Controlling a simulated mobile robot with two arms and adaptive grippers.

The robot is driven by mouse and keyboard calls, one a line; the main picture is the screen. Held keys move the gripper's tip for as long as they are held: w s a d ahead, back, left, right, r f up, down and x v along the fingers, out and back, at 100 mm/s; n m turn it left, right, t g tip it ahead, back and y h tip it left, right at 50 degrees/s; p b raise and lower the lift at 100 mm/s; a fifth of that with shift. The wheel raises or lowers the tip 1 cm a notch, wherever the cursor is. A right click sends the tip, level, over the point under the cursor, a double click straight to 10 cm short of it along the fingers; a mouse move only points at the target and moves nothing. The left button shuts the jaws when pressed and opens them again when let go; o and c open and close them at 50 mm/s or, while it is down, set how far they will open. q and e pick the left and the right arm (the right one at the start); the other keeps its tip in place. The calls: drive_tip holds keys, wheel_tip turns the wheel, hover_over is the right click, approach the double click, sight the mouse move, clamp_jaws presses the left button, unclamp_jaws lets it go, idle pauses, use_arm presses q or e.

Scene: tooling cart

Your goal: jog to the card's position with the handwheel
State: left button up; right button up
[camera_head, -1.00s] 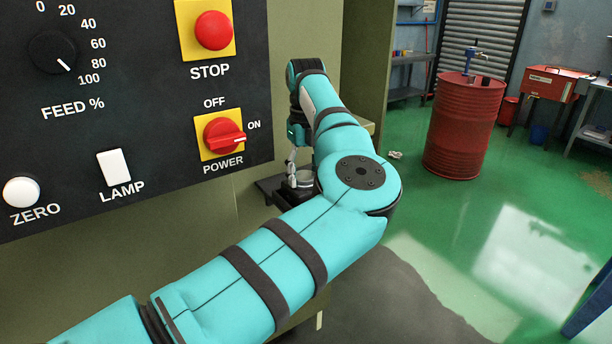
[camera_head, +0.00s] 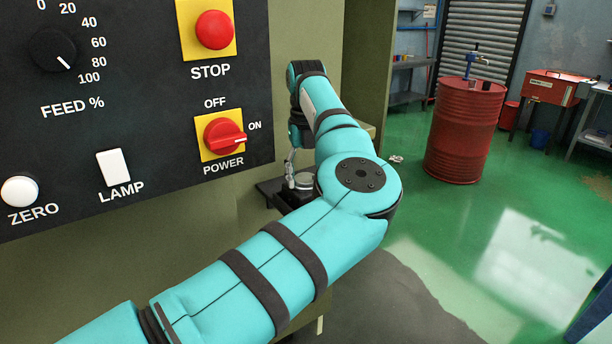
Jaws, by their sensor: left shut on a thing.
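My left arm reaches across the camera_head view to a small dark ledge beneath the control panel. My left gripper (camera_head: 290,172) is small and partly hidden behind my own arm. It points down at a small silver round part, apparently the handwheel (camera_head: 306,183), on the dark ledge. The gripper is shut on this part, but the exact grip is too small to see. No card or position readout shows. My right gripper is not in view.
A red drum (camera_head: 464,130) stands on open green floor at right.

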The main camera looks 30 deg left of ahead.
sight(306, 178)
use_arm(q)
drive_tip(key=o, duration=1.2)
wheel_tip(306, 178, up, 12)
drive_tip(key=shift+r, duration=0.1)
